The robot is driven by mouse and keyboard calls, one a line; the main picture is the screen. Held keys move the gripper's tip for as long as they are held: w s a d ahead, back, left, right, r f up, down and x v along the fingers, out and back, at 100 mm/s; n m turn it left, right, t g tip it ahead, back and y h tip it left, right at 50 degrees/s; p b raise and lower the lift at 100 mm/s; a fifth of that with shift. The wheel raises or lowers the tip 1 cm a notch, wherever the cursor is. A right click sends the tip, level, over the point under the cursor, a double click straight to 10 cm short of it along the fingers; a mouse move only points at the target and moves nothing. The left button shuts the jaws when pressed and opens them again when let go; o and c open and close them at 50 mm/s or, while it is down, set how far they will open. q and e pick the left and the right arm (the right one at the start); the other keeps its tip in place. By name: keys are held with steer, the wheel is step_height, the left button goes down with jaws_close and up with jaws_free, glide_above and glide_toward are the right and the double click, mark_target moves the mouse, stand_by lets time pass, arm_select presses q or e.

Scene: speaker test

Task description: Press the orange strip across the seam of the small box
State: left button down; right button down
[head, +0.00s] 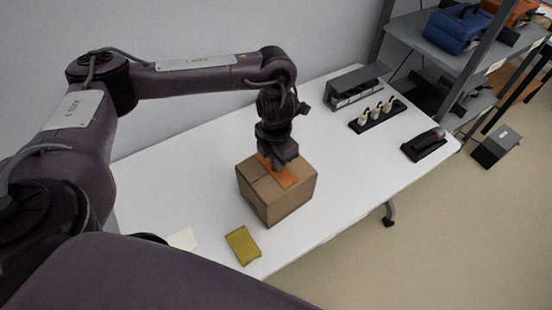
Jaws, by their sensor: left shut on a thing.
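The small brown cardboard box (265,200) stands closed on the white table. A seam runs across its top. The orange strip (288,179) lies at the top of the box, its front part showing on the top face. My left gripper (278,163) points straight down over the box top, shut on the orange strip. The gripper hides part of the strip and the seam, so I cannot tell how flat the strip lies. My right gripper is not in view.
A black rack with white pieces (377,115), a grey bin (356,85) and a black holder (424,145) stand at the far right end. Bare table surrounds the box.

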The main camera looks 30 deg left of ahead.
arm_select(q)
steer(key=c, duration=1.4)
jaws_free()
steer(key=shift+c, duration=0.2)
step_height(320, 180, up, 3)
steer(key=p, duration=0.3)
steer(key=shift+r, duration=0.2)
step_height(320, 180, up, 5)
steer(key=p, duration=0.5)
steer(key=shift+f, duration=0.15)
steer(key=shift+f, duration=0.1)
